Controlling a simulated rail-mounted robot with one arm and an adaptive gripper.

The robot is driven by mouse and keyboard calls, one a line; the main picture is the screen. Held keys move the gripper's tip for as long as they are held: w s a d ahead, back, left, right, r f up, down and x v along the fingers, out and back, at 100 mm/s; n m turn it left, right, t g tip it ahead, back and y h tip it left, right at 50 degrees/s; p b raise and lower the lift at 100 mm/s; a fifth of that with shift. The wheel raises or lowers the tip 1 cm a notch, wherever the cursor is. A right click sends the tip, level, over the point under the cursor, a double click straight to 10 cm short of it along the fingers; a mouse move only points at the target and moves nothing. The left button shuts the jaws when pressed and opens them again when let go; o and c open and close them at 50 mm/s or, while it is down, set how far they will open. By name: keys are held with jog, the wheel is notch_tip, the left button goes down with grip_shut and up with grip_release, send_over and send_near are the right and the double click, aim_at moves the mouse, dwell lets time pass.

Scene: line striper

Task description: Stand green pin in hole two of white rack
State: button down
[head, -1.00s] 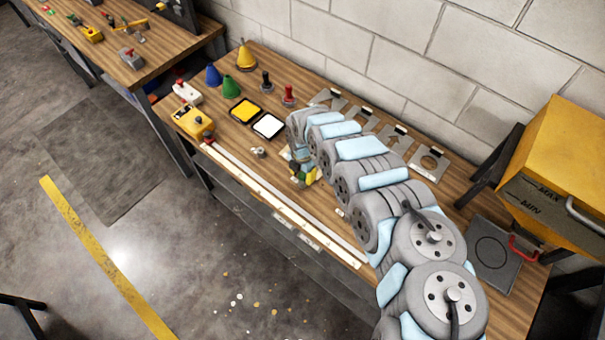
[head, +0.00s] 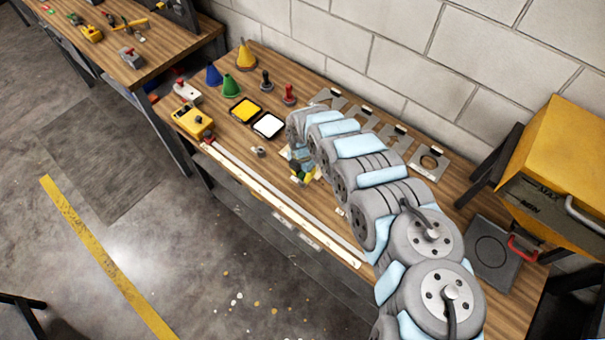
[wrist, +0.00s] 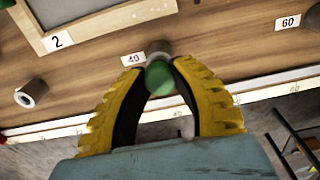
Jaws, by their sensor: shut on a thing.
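The green pin (wrist: 165,80) shows in the wrist view as a rounded green end between the yellow fingertips. My gripper (wrist: 161,74) is shut on it, with a finger on each side. A short grey tube (wrist: 157,48) stands just beyond the pin in the picture; I cannot tell whether they touch. In the head view my gripper (head: 303,176) is low over the bench's front part, mostly hidden by my arm. The pin's lower part is hidden. I cannot identify the white rack or its hole two for certain; a white block with a red knob (head: 187,92) stands at the bench's far left.
Another grey tube (wrist: 30,93) lies left in the wrist view. A framed panel (wrist: 95,18) tagged 2 is above it. A white strip (head: 285,205) runs along the bench's front edge. Cones, a yellow box (head: 193,120) and colour pads (head: 268,126) stand left of my arm.

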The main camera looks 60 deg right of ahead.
jog(key=shift+r+p, duration=0.7)
jog(key=shift+r, duration=0.1)
dwell(0.4)
jog(key=shift+r+p, duration=1.85)
jog(key=shift+r, duration=0.35)
